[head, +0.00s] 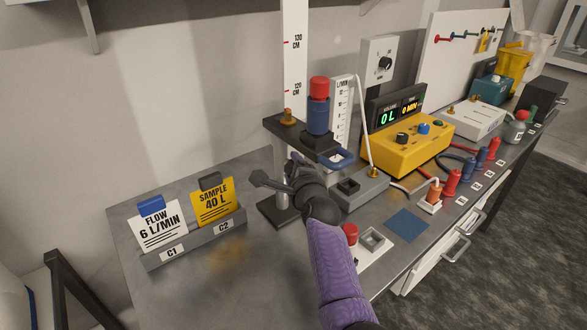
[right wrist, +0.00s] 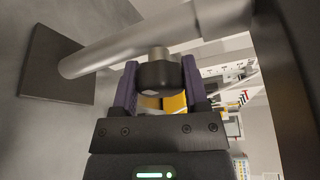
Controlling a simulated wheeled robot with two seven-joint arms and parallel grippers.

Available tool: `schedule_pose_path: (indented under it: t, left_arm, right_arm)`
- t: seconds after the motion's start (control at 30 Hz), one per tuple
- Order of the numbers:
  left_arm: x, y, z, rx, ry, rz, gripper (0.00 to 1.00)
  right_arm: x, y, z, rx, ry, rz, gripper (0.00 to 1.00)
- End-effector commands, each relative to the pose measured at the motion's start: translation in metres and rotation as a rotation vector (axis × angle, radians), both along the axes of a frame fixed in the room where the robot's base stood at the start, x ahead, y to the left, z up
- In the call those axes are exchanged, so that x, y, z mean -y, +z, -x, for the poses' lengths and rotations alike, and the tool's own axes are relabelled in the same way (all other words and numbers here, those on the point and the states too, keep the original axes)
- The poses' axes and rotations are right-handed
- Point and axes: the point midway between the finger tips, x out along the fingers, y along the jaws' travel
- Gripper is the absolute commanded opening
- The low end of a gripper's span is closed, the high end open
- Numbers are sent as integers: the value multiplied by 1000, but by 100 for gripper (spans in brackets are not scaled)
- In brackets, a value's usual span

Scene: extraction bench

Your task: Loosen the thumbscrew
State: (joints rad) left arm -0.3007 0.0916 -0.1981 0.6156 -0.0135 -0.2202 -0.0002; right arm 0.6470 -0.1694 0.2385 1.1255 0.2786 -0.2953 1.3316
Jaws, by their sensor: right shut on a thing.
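The thumbscrew (right wrist: 157,74) is a dark round knob on a short steel stem, seen in the right wrist view. It sits against the side of a thick grey steel post (right wrist: 125,45). My right gripper (right wrist: 161,84) is shut on the knob, with one purple finger on each side. In the head view, my right gripper (head: 290,182) is in front of the post, below the black bracket (head: 278,128), and hides the thumbscrew. Whether the screw is tight or loose cannot be told. My left gripper is not in view.
The bracket carries a blue bottle with a red cap (head: 318,105). A grey rack (head: 200,240) with two cards stands at the left. A yellow pump box (head: 410,140), a grey box (head: 360,190) and a red knob (head: 350,233) are near my right arm. The front-left bench is clear.

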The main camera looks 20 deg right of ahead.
Motion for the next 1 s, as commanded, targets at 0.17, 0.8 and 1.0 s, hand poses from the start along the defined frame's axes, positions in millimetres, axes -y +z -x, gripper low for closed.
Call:
schedule_pose_path:
  t: [0.17, 0.8, 1.0]
  left_arm:
    - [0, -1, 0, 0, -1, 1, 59]
    - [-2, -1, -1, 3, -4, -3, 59]
    - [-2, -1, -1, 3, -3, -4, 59]
  right_arm:
    - [0, -1, 0, 10, 1, 31, 0]
    - [0, -1, 0, 13, 2, 36, 93]
    - [0, 0, 0, 14, 0, 36, 93]
